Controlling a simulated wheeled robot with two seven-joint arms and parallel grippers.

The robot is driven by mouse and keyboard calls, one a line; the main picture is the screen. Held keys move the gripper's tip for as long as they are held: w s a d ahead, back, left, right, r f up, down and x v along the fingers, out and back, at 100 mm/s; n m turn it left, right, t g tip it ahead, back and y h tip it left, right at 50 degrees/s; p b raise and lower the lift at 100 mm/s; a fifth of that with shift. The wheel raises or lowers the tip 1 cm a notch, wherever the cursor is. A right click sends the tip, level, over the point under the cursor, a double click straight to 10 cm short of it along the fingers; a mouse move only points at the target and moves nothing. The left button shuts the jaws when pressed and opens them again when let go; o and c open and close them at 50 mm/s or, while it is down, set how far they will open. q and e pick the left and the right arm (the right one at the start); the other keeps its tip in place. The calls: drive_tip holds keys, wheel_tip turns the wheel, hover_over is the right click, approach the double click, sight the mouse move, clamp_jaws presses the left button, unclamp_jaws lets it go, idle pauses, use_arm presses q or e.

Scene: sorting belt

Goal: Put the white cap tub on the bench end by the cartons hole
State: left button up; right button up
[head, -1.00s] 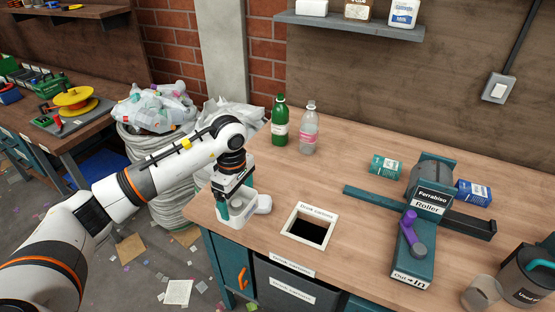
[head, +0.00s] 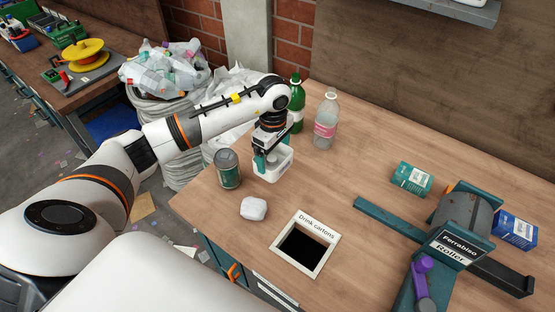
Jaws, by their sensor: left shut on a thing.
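The white cap tub (head: 272,170) is an open white box in the head view, at the back left of the bench. My left gripper (head: 271,157) points down and is shut on it, with a teal finger at its left side. I cannot tell whether the tub rests on the bench or hangs just above it. The cartons hole (head: 299,247) is a dark square in a white frame labelled "Drink cartons", nearer and to the right of the tub. The bench end (head: 200,199) is at the left, with some bare wood. My right gripper is not in view.
A grey-teal can (head: 229,172) stands just left of the tub. A small white rounded thing (head: 253,208) lies between tub and hole. Green (head: 297,107) and clear (head: 326,122) bottles stand behind. The Ferrabiso roller (head: 455,245) and a teal carton (head: 412,179) are at right.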

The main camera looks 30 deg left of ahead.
sight(274, 167)
use_arm(q)
drive_tip(key=shift+s+f, duration=0.1)
drive_tip(key=shift+f, duration=0.85)
wheel_tip(274, 167, down, 4)
drive_tip(key=shift+p, duration=0.55)
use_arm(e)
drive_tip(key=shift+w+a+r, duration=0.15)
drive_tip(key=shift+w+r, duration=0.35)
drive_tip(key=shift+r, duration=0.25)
use_arm(q)
drive_tip(key=shift+f, duration=0.15)
drive_tip(key=o, duration=0.7)
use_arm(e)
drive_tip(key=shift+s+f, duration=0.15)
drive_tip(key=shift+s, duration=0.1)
